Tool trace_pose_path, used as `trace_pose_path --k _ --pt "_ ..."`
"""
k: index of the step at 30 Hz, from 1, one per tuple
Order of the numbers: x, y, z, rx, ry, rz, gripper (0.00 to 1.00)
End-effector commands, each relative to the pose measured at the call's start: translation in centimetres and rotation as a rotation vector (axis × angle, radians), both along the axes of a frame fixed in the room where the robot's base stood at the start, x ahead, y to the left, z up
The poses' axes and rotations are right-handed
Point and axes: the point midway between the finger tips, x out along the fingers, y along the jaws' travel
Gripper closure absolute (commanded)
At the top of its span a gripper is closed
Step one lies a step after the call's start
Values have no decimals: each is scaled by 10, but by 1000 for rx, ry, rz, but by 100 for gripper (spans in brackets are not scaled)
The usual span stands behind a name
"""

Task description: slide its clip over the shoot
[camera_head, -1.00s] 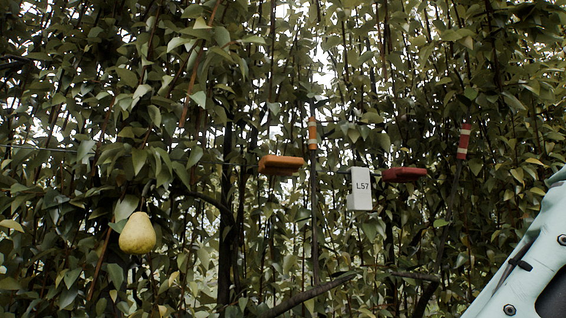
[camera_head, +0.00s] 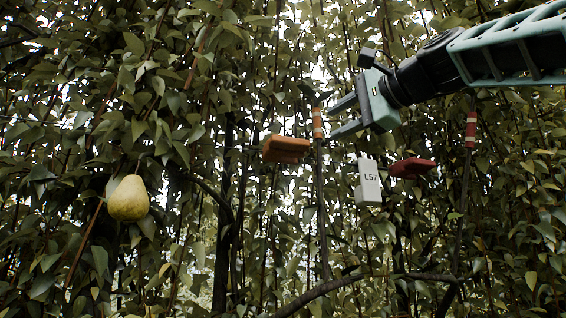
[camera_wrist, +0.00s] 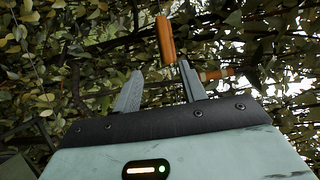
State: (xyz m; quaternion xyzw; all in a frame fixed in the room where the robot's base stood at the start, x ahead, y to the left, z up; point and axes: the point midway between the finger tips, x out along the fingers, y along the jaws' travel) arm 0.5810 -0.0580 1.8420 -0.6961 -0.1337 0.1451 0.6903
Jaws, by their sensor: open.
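An orange clip (camera_head: 287,149) hangs left of centre in the head view. A dark shoot with an orange banded sleeve (camera_head: 317,123) stands just right of it, apart in the picture. My gripper (camera_head: 331,122) reaches in from the right, its two fingers apart and empty, tips just right of the sleeve in the picture; the depth between them is unclear. In the wrist view the orange bar (camera_wrist: 166,40), which looks like the clip, lies beyond the fingertips (camera_wrist: 162,78). An orange-brown band (camera_wrist: 215,74), probably the sleeve, shows behind the right finger.
A white L57 tag (camera_head: 369,182) and a red clip (camera_head: 411,168) hang right of centre. A second shoot with a red banded sleeve (camera_head: 471,130) is farther right. A yellow pear (camera_head: 129,199) hangs at left. A dark branch (camera_head: 330,289) crosses below; dense leaves surround everything.

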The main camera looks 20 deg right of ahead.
Motion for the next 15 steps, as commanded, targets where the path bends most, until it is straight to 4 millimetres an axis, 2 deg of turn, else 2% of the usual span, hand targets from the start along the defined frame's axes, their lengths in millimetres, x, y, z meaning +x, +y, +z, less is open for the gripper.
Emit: trace_pose_path --k 2,5,8,15 --pt "-4 -1 7 11 -14 -5 58" --pt "2 1 10 14 -14 -5 58" --pt "16 7 11 14 -11 -4 58" --pt "62 25 12 13 -11 -4 58"
